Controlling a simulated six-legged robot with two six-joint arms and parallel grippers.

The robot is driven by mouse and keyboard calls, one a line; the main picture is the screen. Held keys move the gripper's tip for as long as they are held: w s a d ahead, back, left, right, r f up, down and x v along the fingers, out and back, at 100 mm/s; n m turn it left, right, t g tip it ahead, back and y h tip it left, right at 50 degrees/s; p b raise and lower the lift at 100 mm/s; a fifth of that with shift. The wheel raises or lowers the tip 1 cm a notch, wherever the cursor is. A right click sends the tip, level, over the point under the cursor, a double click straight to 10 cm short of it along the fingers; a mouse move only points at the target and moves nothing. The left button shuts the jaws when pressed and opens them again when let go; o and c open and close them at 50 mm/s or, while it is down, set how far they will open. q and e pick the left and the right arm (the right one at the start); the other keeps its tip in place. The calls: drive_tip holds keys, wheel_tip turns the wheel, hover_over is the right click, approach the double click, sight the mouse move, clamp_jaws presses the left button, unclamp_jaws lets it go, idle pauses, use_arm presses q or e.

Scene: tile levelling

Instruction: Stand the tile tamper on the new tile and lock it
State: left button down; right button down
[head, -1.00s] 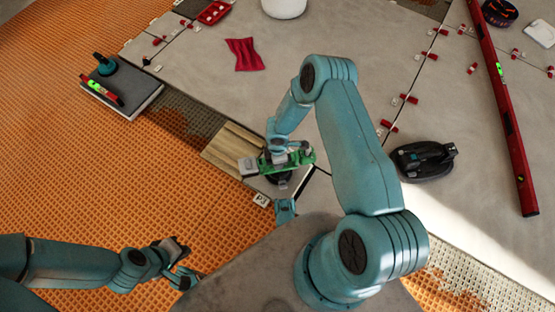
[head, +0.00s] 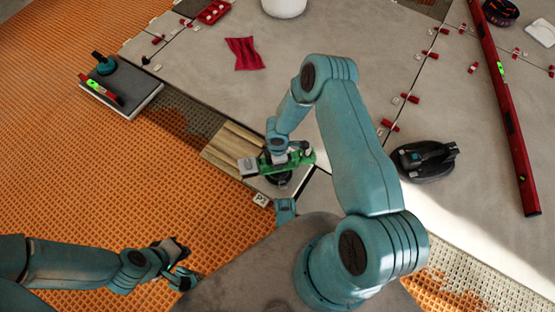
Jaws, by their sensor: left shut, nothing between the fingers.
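The green tile tamper (head: 304,158), with a grey block at its left end and a black round foot below, is over the new grey tile (head: 299,187). Its foot appears to rest on the tile, but contact is hard to see. My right gripper (head: 281,158) is at the tamper's top from above. Its fingertips are partly hidden, so I cannot tell whether they grip. Any lock on the tamper is too small to make out. My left gripper (head: 181,263) is shut and empty over the orange matting, lower left and apart from the tamper.
Ridged tan mortar (head: 234,148) lies left of the tile. A black handled tool (head: 425,160) and a long red level (head: 508,105) lie right. A grey tile stack (head: 130,103) holds small tools at left. A red cloth (head: 244,54) lies behind.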

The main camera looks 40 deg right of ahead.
drive_tip(key=shift+f, duration=0.25)
idle(0.3)
drive_tip(key=c, duration=0.8)
unclamp_jaws()
drive_tip(key=shift+o, duration=0.2)
